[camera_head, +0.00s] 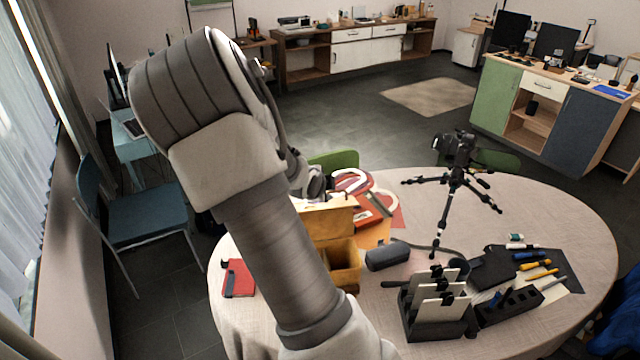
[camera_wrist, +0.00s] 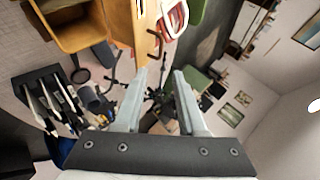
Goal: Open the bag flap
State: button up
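The tan bag (camera_head: 345,278) stands on the round table, left of its middle and partly hidden behind my arm. Its flap (camera_head: 328,222) appears raised at the back, and the hollow inside shows. In the wrist view the bag (camera_wrist: 84,36) is at the upper left, with the raised flap (camera_wrist: 122,18) beside it. My gripper (camera_wrist: 160,73) is open, with nothing between its fingers, and sits apart from the bag. In the head view my gripper is mostly hidden behind my arm, above and behind the flap.
The table (camera_head: 540,215) holds a camera tripod (camera_head: 455,180), a dark case (camera_head: 387,256), a black card holder (camera_head: 436,312) and a red notebook (camera_head: 239,278). A red-and-white item (camera_head: 352,182) lies behind the bag.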

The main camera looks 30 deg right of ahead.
jog(key=v, duration=0.6)
jog(key=shift+p, duration=0.35)
dwell(0.3)
jog(key=s+a+r+n+y+b, duration=0.3)
jog(key=s+a+r+n+y, duration=0.1)
jog(key=s+a+n, duration=0.6)
jog(key=s+a+r+n+y+b, duration=0.3)
jog(key=s+a+n+b, duration=0.1)
jog(key=s+a+n, duration=0.7)
jog(key=s+n, duration=0.3)
jog(key=shift+a+r+y, duration=0.2)
jog(key=shift+r+y, duration=0.15)
jog(key=shift+y, duration=0.05)
jog(key=shift+d, duration=0.1)
